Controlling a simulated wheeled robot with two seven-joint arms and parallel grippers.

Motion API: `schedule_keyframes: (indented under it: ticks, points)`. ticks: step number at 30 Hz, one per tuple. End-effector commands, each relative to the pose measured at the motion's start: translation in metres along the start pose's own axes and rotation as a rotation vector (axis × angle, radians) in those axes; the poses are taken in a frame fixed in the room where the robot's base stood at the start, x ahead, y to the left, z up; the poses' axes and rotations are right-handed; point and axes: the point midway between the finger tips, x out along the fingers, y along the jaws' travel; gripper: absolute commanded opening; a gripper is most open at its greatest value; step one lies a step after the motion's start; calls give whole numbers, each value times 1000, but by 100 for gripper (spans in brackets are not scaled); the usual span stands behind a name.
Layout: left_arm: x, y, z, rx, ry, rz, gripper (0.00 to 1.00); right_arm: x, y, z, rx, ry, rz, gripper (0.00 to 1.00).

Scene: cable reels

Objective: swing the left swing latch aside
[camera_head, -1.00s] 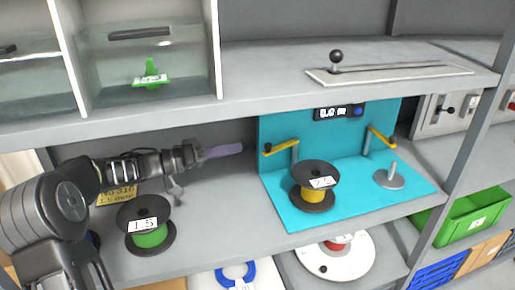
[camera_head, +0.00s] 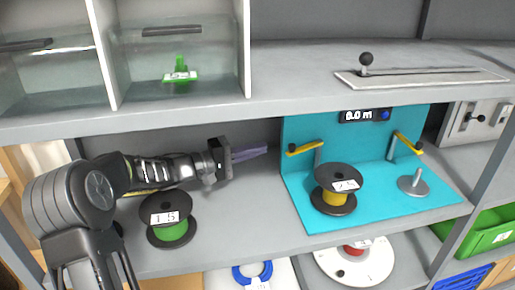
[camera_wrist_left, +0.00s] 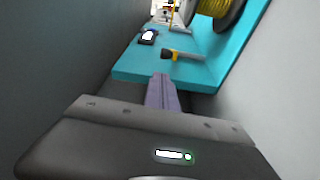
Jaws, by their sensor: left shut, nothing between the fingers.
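The left swing latch (camera_head: 305,148) is a yellow bar with a dark knob at its left end, on a grey post at the left of the turquoise stand (camera_head: 300,190). Its bar points left. My left gripper (camera_head: 264,150) is shut and empty, its purple fingers pointing right, a short gap left of the latch knob. In the left wrist view the shut fingers (camera_wrist_left: 162,80) point at the turquoise panel, with the yellow latch bar and dark knob (camera_wrist_left: 183,55) just beyond them. My right gripper is not in view.
A green reel (camera_head: 171,218) stands on the shelf below my left arm. The upper shelf board (camera_head: 300,95) runs close above the arm.

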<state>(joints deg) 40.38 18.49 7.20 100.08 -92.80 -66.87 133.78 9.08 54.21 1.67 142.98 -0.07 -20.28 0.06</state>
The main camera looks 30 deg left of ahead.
Motion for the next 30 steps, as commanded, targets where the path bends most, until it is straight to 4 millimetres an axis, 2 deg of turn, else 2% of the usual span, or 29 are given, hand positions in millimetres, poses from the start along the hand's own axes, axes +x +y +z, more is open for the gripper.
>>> schedule_keyframes:
  ticks: [6, 12, 17, 27, 30]
  points:
    - [38, 1, 0, 1, -3, 1, 0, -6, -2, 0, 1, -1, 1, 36]
    - [67, 1, 0, 1, -1, 1, 0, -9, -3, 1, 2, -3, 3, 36]
    - [78, 1, 0, 2, 0, 1, 0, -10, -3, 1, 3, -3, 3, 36]
    - [79, 0, 0, 2, 0, 0, 0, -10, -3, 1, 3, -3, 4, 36]
    - [88, 1, 5, 3, -2, 2, 0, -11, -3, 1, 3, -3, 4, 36]
